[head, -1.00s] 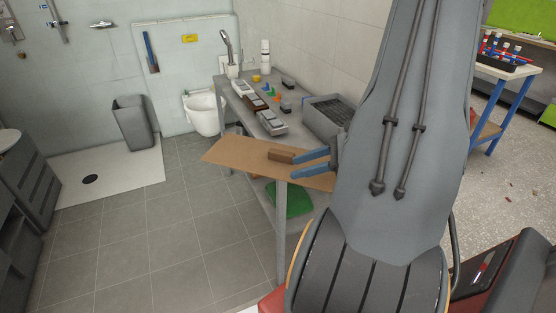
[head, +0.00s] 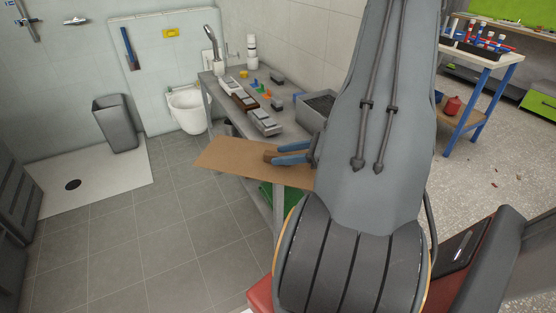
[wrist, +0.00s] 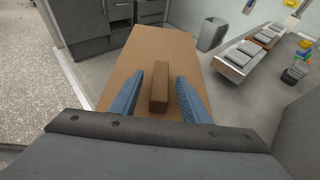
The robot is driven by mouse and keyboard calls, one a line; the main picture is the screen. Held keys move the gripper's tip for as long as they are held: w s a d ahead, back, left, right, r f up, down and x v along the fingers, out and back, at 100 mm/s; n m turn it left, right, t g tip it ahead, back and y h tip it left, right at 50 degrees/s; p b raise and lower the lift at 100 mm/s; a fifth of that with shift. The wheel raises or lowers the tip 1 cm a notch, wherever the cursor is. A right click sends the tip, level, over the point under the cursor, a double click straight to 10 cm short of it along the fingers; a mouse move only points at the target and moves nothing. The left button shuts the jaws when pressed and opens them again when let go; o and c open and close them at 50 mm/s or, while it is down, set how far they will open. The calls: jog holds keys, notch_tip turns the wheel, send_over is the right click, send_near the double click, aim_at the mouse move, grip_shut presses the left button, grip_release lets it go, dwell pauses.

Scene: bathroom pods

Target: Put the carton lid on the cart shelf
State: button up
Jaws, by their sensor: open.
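The carton lid (head: 222,160) is a flat brown board with a raised block handle (wrist: 159,88). It lies at the near end of the grey cart (head: 205,92) and sticks out well past the cart's left side. My gripper (head: 279,154) is open over the lid. In the wrist view its two blue fingers (wrist: 159,78) stand on either side of the block, with a visible gap at each side. The lid and my arm hide most of the cart's lower shelf; a green item (head: 268,193) shows below the lid.
The cart top holds a grey crate (head: 318,105), several small boxes in trays (head: 262,120) and white bottles (head: 251,47). A toilet (head: 187,108) and a grey bin (head: 117,122) stand beyond. The tiled floor (head: 145,235) on the left is clear.

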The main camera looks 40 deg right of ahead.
aim_at(278, 154)
jog(key=shift+x, duration=1.25)
grip_shut()
jog(key=shift+r, duration=0.1)
notch_tip(278, 154, up, 18)
jog(key=b, duration=0.2)
jog(key=shift+b, duration=0.3)
